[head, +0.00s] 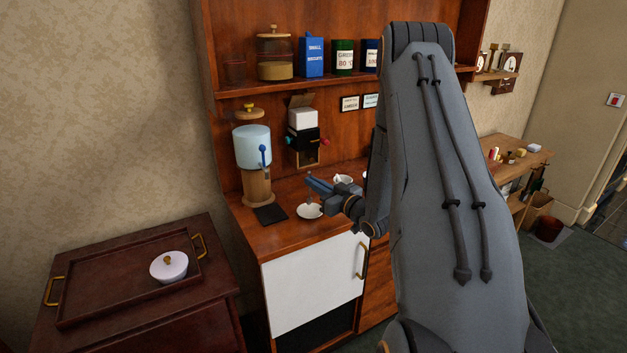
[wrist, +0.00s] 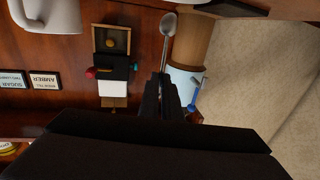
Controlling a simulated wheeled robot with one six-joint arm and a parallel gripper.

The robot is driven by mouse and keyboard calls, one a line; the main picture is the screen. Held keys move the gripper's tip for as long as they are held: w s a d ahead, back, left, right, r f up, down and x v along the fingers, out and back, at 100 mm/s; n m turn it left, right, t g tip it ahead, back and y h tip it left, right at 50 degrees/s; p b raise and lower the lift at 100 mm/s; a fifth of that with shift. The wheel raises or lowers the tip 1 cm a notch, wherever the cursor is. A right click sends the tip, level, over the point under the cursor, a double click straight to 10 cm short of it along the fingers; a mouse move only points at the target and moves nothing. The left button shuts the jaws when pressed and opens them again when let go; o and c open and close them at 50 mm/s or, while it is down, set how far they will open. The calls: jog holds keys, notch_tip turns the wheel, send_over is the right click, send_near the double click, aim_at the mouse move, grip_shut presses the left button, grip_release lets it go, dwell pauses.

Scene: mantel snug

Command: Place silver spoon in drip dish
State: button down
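A silver spoon (wrist: 168,26) shows in the wrist view, its bowl away from my gripper and its handle running back between the fingers. My gripper (wrist: 164,92) is shut on the handle. In the head view my gripper (head: 318,184) is above the counter, close over a small white dish (head: 309,212), which looks like the drip dish. The spoon is too small to make out clearly in the head view.
A white cup (head: 343,179) stands just right of my gripper, near in the wrist view too (wrist: 45,14). A drink dispenser (head: 252,148) on a wooden stand and a black mat (head: 270,214) are to the left. A wall-mounted dispenser (head: 304,138) is behind.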

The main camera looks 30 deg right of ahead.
jog(key=shift+f+b, duration=0.65)
jog(key=shift+f, duration=0.75)
jog(key=c, duration=1.9)
grip_release()
jog(key=p+v, duration=0.3)
jog(key=v, duration=0.7)
